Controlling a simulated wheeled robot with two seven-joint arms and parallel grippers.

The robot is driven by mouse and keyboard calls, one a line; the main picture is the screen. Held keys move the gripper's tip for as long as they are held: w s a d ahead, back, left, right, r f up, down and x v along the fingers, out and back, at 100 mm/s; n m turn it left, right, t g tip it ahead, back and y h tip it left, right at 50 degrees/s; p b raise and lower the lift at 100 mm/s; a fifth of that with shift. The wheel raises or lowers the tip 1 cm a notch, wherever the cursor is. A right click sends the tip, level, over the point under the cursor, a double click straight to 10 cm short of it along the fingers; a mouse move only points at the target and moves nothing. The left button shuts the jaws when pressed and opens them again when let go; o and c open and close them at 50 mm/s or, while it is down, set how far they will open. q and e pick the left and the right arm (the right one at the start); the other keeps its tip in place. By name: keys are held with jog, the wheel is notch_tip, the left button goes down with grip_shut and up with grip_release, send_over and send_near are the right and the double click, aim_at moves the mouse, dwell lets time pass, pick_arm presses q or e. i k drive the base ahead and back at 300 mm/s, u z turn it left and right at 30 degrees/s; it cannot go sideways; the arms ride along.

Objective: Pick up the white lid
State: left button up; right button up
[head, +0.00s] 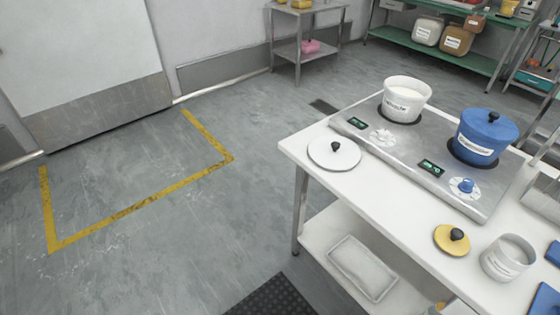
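The white lid (334,153) is a round disc with a black knob. It lies flat near the left corner of the white table (305,148), in front of the steel cooktop (368,149). A white pot (406,99) without a lid stands on the cooktop's left burner, with pale contents showing. Neither of my grippers shows in the head view, so nothing can be seen near the lid.
A blue pot (485,136) with a blue lid stands on the right burner. A yellow lid (449,239) and an open white container (507,257) are at the table's right. A tray (362,268) lies on the lower shelf. The floor (190,240) left of the table is clear.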

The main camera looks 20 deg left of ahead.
aim_at(335, 152)
jog(key=u, duration=0.45)
jog(key=i, duration=1.05)
jog(key=z, duration=0.65)
